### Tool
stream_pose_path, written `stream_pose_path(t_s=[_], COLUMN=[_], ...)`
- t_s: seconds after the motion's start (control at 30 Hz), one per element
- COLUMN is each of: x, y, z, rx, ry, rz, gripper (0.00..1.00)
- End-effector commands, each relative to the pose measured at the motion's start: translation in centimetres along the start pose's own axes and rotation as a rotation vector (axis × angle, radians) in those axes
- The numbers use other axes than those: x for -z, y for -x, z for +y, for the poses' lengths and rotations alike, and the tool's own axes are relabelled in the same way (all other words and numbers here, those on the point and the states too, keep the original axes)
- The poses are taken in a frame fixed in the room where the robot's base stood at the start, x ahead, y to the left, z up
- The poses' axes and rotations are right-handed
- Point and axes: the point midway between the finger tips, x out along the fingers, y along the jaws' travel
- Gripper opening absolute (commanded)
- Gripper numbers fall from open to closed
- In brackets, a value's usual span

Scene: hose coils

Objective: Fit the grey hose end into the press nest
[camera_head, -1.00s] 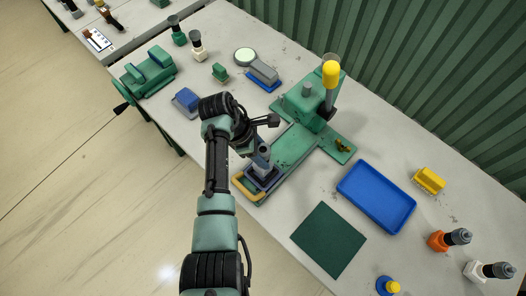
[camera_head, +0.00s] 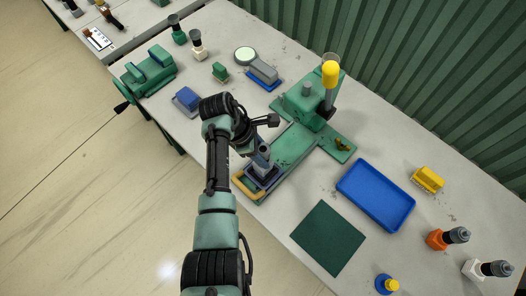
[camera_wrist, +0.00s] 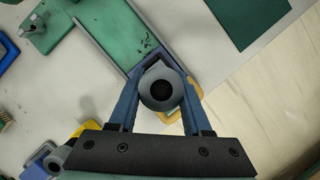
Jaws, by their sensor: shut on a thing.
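The grey hose end (camera_head: 264,149) is held in my gripper (camera_head: 261,166). In the wrist view, the blue fingers of my gripper (camera_wrist: 161,92) close on both sides of the grey hose end (camera_wrist: 161,74), whose round dark opening faces the camera. The green press (camera_head: 306,104) has its bed (camera_head: 294,146) running toward the front edge, ending in a tan handle (camera_head: 247,190). The hose end is over the handle end of the bed. The press nest is hidden under the fingers and hose end, so I cannot tell whether the hose end is seated in it.
A blue tray (camera_head: 376,196) and a dark green mat (camera_head: 328,238) lie right of the press. A yellow block (camera_head: 428,179) is farther right. A blue block (camera_head: 187,101) and a green machine (camera_head: 147,72) are to the left. Bare table separates the mat and press.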

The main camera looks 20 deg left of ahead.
Motion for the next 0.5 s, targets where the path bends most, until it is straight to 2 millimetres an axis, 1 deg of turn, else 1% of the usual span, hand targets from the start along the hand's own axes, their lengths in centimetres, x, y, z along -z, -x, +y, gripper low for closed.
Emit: stream_pose_path(t_s=[0.5], x=[0.5], y=[-1.2], z=[0.1], rx=[-0.002], ry=[0.0], rz=[0.0], gripper=[0.0])
